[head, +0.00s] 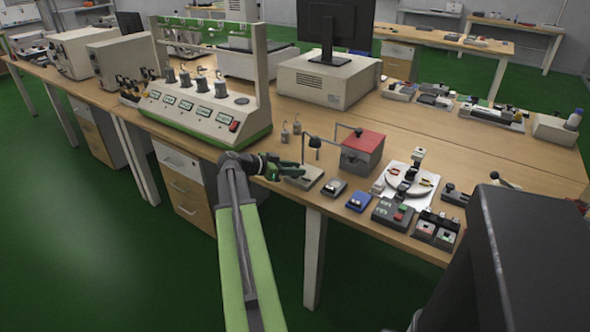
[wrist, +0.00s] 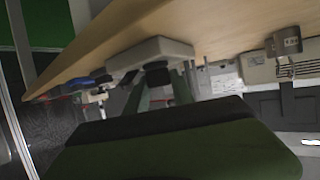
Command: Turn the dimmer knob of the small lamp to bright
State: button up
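The small lamp has a flat beige base (head: 308,181) near the table's front edge and a thin dark stem with a dark head (head: 312,142) above. My gripper (head: 296,170) is at the left side of this base, low over it, in the head view. In the wrist view the pale base (wrist: 150,52) is tilted, and a dark round knob (wrist: 157,72) shows in front of it. The green fingers of my gripper (wrist: 156,84) stand apart, one on each side of the knob. I cannot tell whether they touch it. The knob is hidden behind my gripper in the head view.
A grey box with a red top (head: 364,140) stands right of the lamp. Small switch boxes, one of them blue (head: 360,201), line the front edge. A large beige test panel (head: 205,112) stands to the left. A white plate (head: 408,182) lies further right.

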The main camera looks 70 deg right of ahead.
grip_shut()
jog(key=shift+s+a+n+t+h, duration=0.3)
jog(key=shift+n+t+h, duration=0.2)
jog(key=shift+n+t, duration=0.3)
jog(key=shift+n+t+h, duration=0.6)
jog(key=shift+n+t, duration=0.4)
jog(key=shift+w+d+n+t, duration=0.25)
jog(key=shift+n+t, duration=0.25)
jog(key=o, duration=0.6)
grip_release()
jog(key=shift+o, duration=0.2)
